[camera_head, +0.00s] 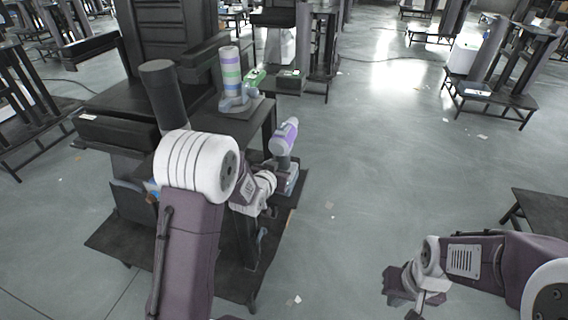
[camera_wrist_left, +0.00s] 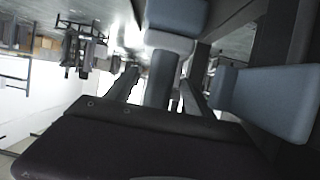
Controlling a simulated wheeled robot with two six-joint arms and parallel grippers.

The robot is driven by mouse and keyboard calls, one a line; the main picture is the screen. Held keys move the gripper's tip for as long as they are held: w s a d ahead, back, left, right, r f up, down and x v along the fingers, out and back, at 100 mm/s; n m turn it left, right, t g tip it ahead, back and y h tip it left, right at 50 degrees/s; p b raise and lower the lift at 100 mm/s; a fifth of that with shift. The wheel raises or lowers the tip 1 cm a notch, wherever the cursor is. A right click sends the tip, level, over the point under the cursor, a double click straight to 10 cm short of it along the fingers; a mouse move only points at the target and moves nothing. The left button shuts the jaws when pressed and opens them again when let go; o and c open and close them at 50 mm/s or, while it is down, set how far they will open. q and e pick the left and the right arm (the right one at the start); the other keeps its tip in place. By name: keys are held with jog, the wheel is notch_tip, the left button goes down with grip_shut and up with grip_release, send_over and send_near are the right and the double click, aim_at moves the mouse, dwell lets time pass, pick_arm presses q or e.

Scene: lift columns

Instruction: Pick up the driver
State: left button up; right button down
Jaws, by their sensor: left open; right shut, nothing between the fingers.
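The driver (camera_head: 286,137), with a purple and white body and a dark handle, stands upright on a low ledge at the right side of the dark workstation. In the left wrist view its pale body (camera_wrist_left: 176,18) is at the top, and its handle (camera_wrist_left: 160,78) runs down between my fingers. My left gripper (camera_wrist_left: 158,88) is open, with one finger on each side of the handle; contact cannot be made out. In the head view my left arm partly hides this gripper. My right gripper (camera_head: 420,298) is shut and empty at the lower right, far from the driver.
A striped cylinder (camera_head: 231,70) and a small green item (camera_head: 256,77) stand on the workstation's upper surface (camera_head: 205,112). A dark upright cylinder (camera_head: 163,92) is beside my left arm. Open floor lies right of the workstation. A dark platform (camera_head: 540,215) is at the right edge.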

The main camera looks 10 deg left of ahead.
pick_arm(q)
jog(key=x, duration=0.4)
jog(key=shift+b, duration=0.3)
jog(key=shift+r, duration=0.1)
grip_shut()
dwell(0.8)
jog(key=shift+r, duration=0.1)
